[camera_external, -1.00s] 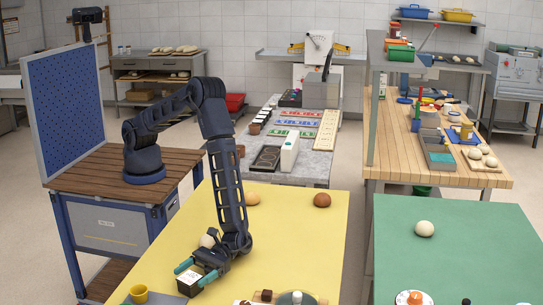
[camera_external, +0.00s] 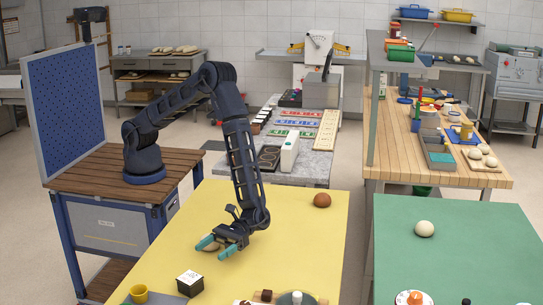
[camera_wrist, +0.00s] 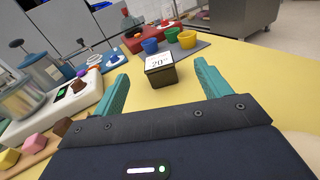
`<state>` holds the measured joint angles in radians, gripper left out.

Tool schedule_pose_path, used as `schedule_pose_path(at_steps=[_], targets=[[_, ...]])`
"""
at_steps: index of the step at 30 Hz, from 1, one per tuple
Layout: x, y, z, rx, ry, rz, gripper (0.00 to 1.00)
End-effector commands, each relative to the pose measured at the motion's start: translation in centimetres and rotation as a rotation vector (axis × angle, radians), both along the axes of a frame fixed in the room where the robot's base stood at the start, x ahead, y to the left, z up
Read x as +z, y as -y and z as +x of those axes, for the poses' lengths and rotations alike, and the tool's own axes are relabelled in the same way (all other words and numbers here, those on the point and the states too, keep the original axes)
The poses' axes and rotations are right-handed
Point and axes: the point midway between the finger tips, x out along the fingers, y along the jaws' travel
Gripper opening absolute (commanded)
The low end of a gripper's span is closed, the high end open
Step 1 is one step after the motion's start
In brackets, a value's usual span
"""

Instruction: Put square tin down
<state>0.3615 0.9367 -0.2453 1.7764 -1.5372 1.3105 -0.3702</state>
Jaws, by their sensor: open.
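The square tin (camera_external: 190,283) is a small dark box with a white top marked "20". It stands upright on the yellow table (camera_external: 290,235), near its front left. It also shows in the wrist view (camera_wrist: 160,70), past the fingertips and between their lines. My gripper (camera_external: 215,249) has teal fingers spread apart with nothing between them. It is behind the tin and a little to the right, apart from it.
A pale dough ball (camera_external: 212,245) is partly hidden behind my fingers. A brown ball (camera_external: 322,200) lies farther back. A yellow cup (camera_external: 139,293) stands left of the tin, with blue and green cups beyond in the wrist view. The table's middle right is clear.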

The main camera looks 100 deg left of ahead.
Motion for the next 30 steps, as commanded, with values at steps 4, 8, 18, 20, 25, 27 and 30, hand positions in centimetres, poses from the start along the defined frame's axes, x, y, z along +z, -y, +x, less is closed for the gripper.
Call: schedule_pose_path(at_steps=[4,8,18,20,25,27,30], targets=[[4.5,-3.0,-0.2,-0.049,0.126,0.033,0.76],[7.9,-5.8,-0.7,-0.093,0.238,0.069,0.76],[15.7,-14.1,-3.0,-0.195,0.525,0.179,0.76],[16.9,-15.6,-3.5,-0.212,0.574,0.200,0.76],[20.0,-20.0,-5.1,-0.258,0.711,0.268,0.76],[21.2,-21.8,-5.9,-0.278,0.765,0.297,0.76],[22.8,-24.5,-7.0,-0.304,0.843,0.340,0.76]])
